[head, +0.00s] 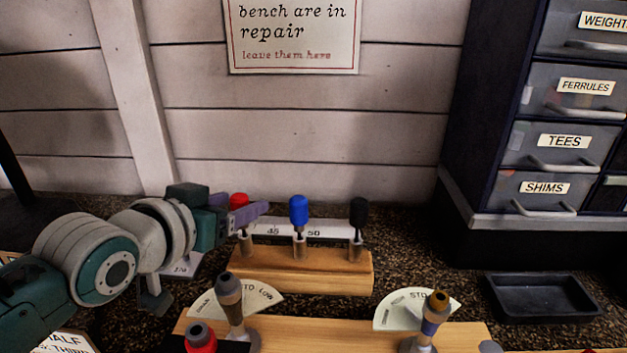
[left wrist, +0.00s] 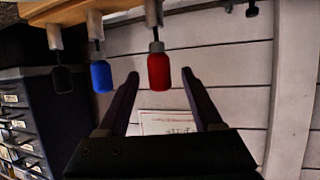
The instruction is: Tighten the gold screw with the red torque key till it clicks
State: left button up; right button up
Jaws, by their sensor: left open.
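The red torque key (head: 238,201) stands upright in the left socket of a wooden rack (head: 300,268). In the left wrist view its red handle (left wrist: 159,72) shows between the tips of my open left gripper (left wrist: 160,90). In the head view my left gripper (head: 250,213) is at the red handle, partly covering the key. The jaws are apart and I see no grip on it. The gold screw (head: 438,299) appears at the top of an upright blue-and-grey piece, in front of a dial plate (head: 408,306) at lower right. My right gripper is not in view.
A blue key (head: 298,210) and a black key (head: 358,214) stand to the right in the same rack. Another upright grey piece (head: 230,292) and a red-topped item (head: 200,338) are in front. A black tray (head: 540,297) lies right, below labelled drawers (head: 560,145).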

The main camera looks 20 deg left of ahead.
pick_arm(q)
jog(key=shift+w+f, duration=0.3)
jog(key=shift+w, duration=0.35)
jog(key=shift+c, duration=0.3)
grip_shut()
